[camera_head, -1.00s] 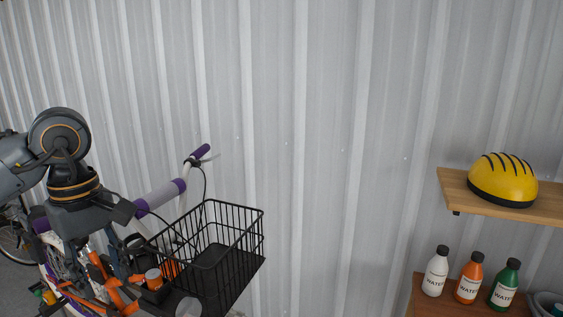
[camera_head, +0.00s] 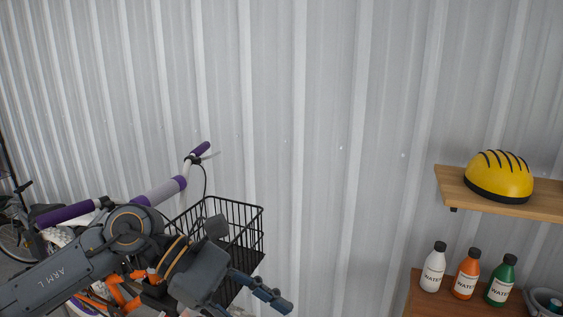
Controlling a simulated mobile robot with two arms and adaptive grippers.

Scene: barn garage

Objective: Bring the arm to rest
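My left arm comes in from the lower left, in front of the bicycle. My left gripper (camera_head: 262,290) points to the right and slightly down, in front of the black wire basket (camera_head: 238,222). A finger shows in blue-grey, but the gap between the fingers is not clear. I see nothing held in it. The gripper hides the lower front of the basket. My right gripper is not in view.
The bicycle has purple handlebar grips (camera_head: 66,214). Orange parts (camera_head: 122,290) show behind my arm. At right, a yellow helmet (camera_head: 499,176) sits on a wooden shelf (camera_head: 453,188). Below it, white (camera_head: 432,268), orange (camera_head: 466,275) and green (camera_head: 501,282) bottles stand on a lower shelf (camera_head: 424,305).

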